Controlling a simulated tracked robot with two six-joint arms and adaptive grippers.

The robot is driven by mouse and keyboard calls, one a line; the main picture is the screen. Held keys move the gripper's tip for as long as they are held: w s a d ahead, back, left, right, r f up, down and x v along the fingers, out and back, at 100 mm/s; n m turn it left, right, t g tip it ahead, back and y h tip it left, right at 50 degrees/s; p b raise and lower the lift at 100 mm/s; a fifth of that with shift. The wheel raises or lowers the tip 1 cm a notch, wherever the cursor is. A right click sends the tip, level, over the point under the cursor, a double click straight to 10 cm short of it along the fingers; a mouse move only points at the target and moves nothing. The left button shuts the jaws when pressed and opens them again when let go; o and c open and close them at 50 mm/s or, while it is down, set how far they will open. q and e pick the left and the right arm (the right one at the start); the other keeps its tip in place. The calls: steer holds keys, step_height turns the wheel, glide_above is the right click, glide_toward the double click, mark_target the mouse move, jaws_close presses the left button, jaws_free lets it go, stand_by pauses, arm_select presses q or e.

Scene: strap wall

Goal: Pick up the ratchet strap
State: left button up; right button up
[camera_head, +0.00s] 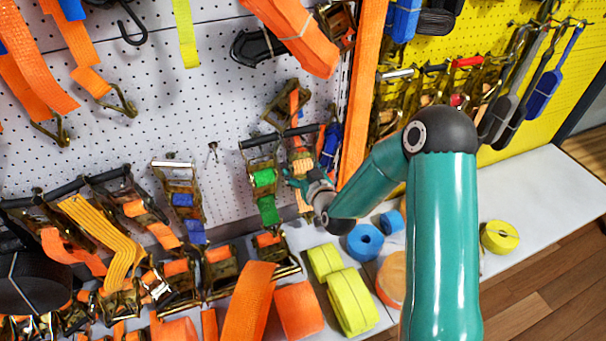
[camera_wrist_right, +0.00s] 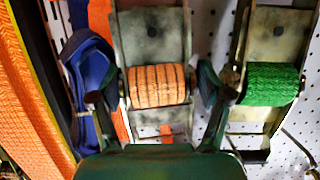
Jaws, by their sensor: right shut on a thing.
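The ratchet strap (camera_head: 301,150), a metal ratchet with an orange strap roll, hangs upright on the white perforated wall near its right edge. In the right wrist view its dark-striped orange roll (camera_wrist_right: 158,86) sits between my two fingertips. My right gripper (camera_head: 300,178) is shut on this ratchet strap from the front, with one finger on each side of the roll. It covers part of the strap's lower half in the head view. The ratchet still appears to be against the wall. My left gripper is not in view.
A ratchet with a green strap (camera_head: 264,178) hangs close to the left, and a blue strap bundle (camera_head: 330,145) close to the right. A long orange strap (camera_head: 363,95) hangs beside them. Below, a white shelf (camera_head: 545,195) holds yellow rolls (camera_head: 350,300) and a blue roll (camera_head: 364,242).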

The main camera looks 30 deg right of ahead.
steer(key=shift+r, duration=0.25)
steer(key=shift+r+p, duration=0.75)
steer(key=shift+r, duration=0.95)
steer(key=shift+s+f+b, duration=0.15)
steer(key=shift+s+b, duration=0.1)
steer(key=shift+b, duration=0.05)
steer(key=s+b, duration=0.1)
steer(key=s, duration=0.1)
steer(key=s+a+b, duration=0.1)
steer(key=s, duration=0.1)
steer(key=shift+s+a, duration=0.1)
steer(key=shift+s, duration=0.2)
steer(key=p, duration=1.7)
glide_toward(302, 159)
step_height(302, 159, down, 2)
steer(key=s, duration=0.3)
steer(key=s+a+p, duration=0.2)
steer(key=s, duration=0.3)
steer(key=shift+s+f, duration=0.4)
steer(key=shift+f, duration=0.05)
